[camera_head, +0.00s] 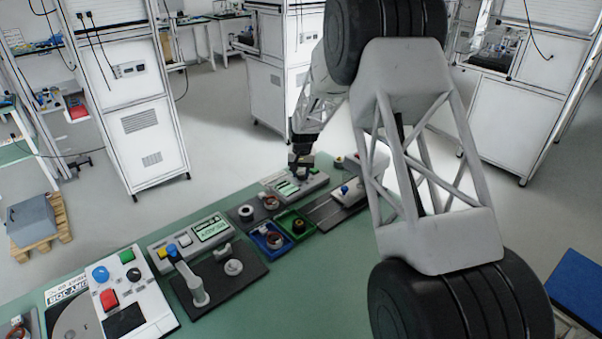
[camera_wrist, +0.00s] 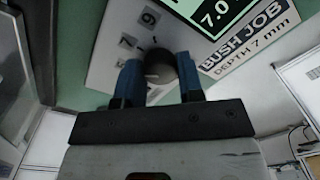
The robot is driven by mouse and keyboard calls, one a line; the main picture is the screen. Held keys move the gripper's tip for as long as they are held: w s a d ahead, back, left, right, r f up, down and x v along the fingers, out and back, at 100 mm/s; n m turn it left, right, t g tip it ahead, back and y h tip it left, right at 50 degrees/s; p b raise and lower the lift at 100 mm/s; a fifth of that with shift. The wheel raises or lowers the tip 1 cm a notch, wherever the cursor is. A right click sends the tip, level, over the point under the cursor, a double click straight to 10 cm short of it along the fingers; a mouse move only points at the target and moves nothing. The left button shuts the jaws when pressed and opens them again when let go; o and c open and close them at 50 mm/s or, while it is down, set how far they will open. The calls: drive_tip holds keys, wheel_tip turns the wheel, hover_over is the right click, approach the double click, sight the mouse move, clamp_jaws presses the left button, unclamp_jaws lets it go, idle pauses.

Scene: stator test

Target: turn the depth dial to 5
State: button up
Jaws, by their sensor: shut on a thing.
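The depth dial (camera_wrist: 160,67) is a dark round knob on a pale panel (camera_wrist: 105,55), with the digits 9 and 7 printed beside it. My gripper (camera_wrist: 158,72) has its two blue fingers on either side of the knob, shut on it. A green-edged display (camera_wrist: 222,12) reads 7.0. In the head view my gripper (camera_head: 300,170) is down at the grey dial unit (camera_head: 313,184) at the bench's far side; the knob is too small to make out there.
On the green bench (camera_head: 335,280) stand a blue tray (camera_head: 256,241) and a green tray (camera_head: 312,231). A press-like fixture (camera_head: 192,285) and a white button panel (camera_head: 150,303) stand at the left. A dark rail fixture (camera_head: 340,213) is right of the dial unit.

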sight(302, 173)
drive_tip(key=shift+n, duration=1.1)
drive_tip(key=o, duration=0.9)
drive_tip(key=shift+r, duration=0.15)
drive_tip(key=shift+d+r, duration=0.1)
drive_tip(key=shift+r, duration=3.65)
drive_tip(key=shift+d+r, duration=0.1)
